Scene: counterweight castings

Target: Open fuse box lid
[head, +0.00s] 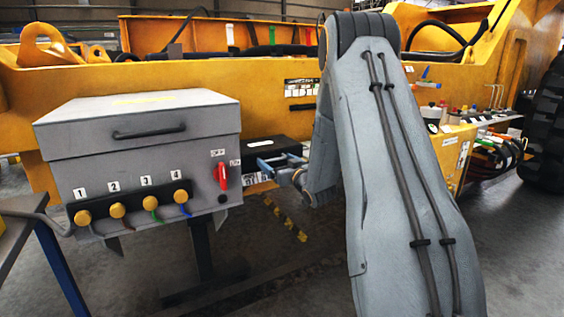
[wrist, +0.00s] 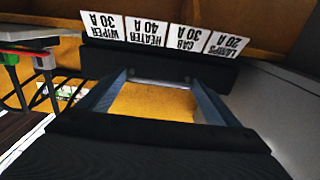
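A small black box (head: 275,150) with a white label on it sits against the yellow machine in the head view, and its top looks flat. In the wrist view a black strip (wrist: 160,68) carries white fuse labels (wrist: 165,35), upside down: wiper, heater, cab and lamps. My gripper (head: 266,168) is beside the black box in the head view. My arm hides part of the area.
A large grey box (head: 137,125) with a black handle, numbered yellow knobs and a red switch (head: 221,176) stands to the left. Yellow machine bodywork (head: 270,68) runs behind. Hoses and fittings (head: 490,140) lie to the right. Open floor shows below.

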